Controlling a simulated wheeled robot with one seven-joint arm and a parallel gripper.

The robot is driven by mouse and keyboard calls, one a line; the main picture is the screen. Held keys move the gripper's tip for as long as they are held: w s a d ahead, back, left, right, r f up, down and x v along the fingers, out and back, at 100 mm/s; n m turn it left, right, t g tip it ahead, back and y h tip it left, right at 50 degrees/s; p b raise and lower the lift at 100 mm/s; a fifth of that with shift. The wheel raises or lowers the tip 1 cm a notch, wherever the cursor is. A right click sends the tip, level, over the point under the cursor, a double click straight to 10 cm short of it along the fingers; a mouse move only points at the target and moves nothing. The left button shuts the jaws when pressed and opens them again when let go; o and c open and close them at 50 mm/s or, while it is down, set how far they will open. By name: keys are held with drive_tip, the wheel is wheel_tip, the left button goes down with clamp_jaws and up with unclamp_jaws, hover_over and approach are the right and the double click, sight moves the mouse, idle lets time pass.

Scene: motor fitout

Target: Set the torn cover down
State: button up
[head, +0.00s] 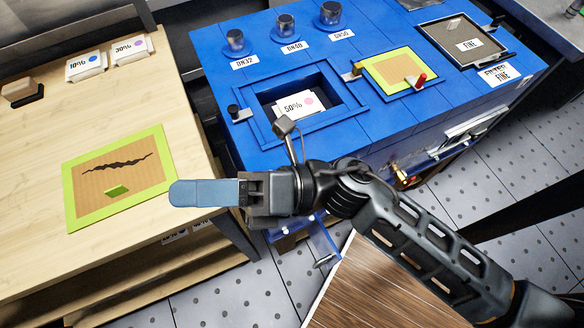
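The torn cover (93,183) is a tan panel with a lime-green border and a jagged black tear. It appears to lie flat on the light wooden table (40,145), with a small green tab (117,190) on its face. My gripper (185,193) reaches in from the right, its blue-grey fingers pointing left. In the picture, the fingertips are at the cover's right edge. I cannot tell whether they touch it or are above it. I see the fingers side-on, so their gap is hidden. No object shows clearly in them.
A blue bench (230,80) stands right of the table. It has a recess holding a 50% box (295,104), an intact green-bordered cover (385,70) with a red handle, and a framed FINE screen (440,40). 10% and 30% boxes (130,48) stand at the table's back.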

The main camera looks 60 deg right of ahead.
drive_tip(key=s+d+f+m+h, duration=0.1)
drive_tip(key=s+d+m+h, duration=0.3)
drive_tip(key=m, duration=0.6)
drive_tip(key=s+d+f+m+g+h, duration=0.1)
drive_tip(key=s+d+m+h, duration=0.3)
drive_tip(key=s+m, duration=0.4)
drive_tip(key=s+d+f+m+h, duration=0.1)
drive_tip(key=s+d+m+h, duration=0.3)
drive_tip(key=m, duration=0.9)
drive_tip(key=s+h, duration=0.2)
drive_tip(key=shift+s+f+m+g, duration=0.25)
drive_tip(key=shift+s+m+g, duration=0.05)
drive_tip(key=shift+s, duration=0.05)
